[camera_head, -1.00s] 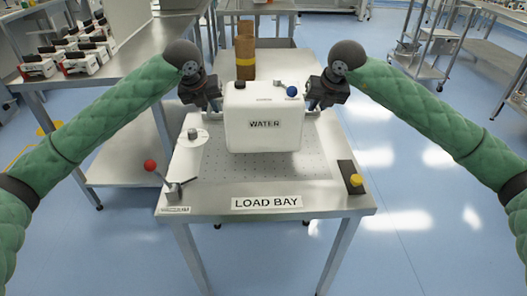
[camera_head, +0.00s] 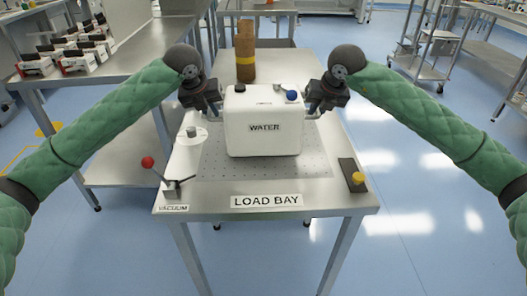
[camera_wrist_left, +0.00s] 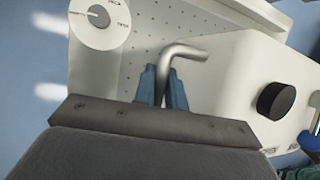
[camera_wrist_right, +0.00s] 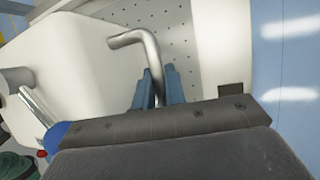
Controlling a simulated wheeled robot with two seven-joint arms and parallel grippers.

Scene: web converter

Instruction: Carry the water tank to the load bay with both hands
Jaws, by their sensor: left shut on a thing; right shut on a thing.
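The white water tank (camera_head: 263,133), labelled WATER, is upright over the perforated plate (camera_head: 215,168) of the LOAD BAY table (camera_head: 325,198). Whether its base touches the plate I cannot tell. My left gripper (camera_head: 217,108) is shut on the bent metal handle at the tank's left side. In the left wrist view the blue fingers (camera_wrist_left: 162,90) hold this handle (camera_wrist_left: 183,50). My right gripper (camera_head: 312,108) is shut on the matching handle at the right side. In the right wrist view its fingers (camera_wrist_right: 160,90) close around the handle (camera_wrist_right: 138,40).
A red-knobbed vacuum lever (camera_head: 170,180) and a round dial (camera_head: 191,136) sit left of the plate. A black box with a yellow button (camera_head: 356,178) is at the right. Brown cylinders (camera_head: 245,52) stand behind the tank. A side table (camera_head: 130,85) adjoins on the left.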

